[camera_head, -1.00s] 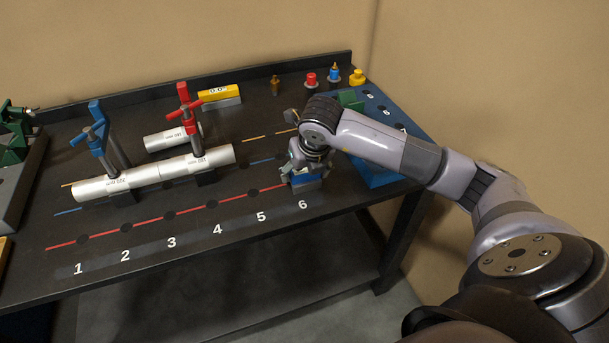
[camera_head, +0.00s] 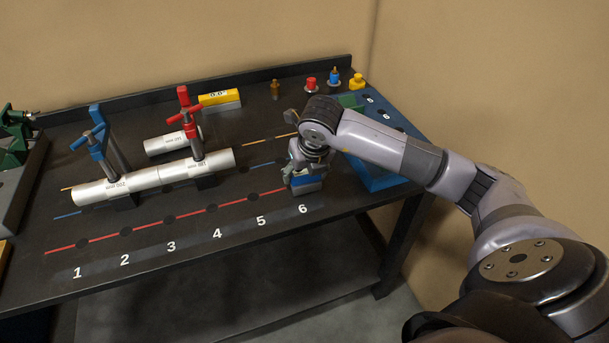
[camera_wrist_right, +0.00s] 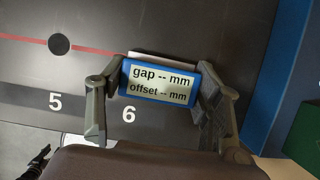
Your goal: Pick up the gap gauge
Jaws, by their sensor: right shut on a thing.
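The gap gauge (camera_wrist_right: 160,82) is a blue block with a pale label reading "gap -- mm, offset -- mm". In the right wrist view it sits between the two fingers of my right gripper (camera_wrist_right: 162,95), which is shut on it from both sides. In the head view the gauge (camera_head: 307,185) shows as a small blue and grey block under my right gripper (camera_head: 305,168), near the mark 6 at the right end of the red line. I cannot tell whether it touches the table. My left gripper is not in view.
Silver cylinders (camera_head: 155,176) lie on the left of the dark table, with a blue clamp (camera_head: 97,140) and a red clamp (camera_head: 188,120) over them. A blue tray (camera_head: 375,178) stands right of my gripper. Small coloured parts (camera_head: 311,84) stand at the back.

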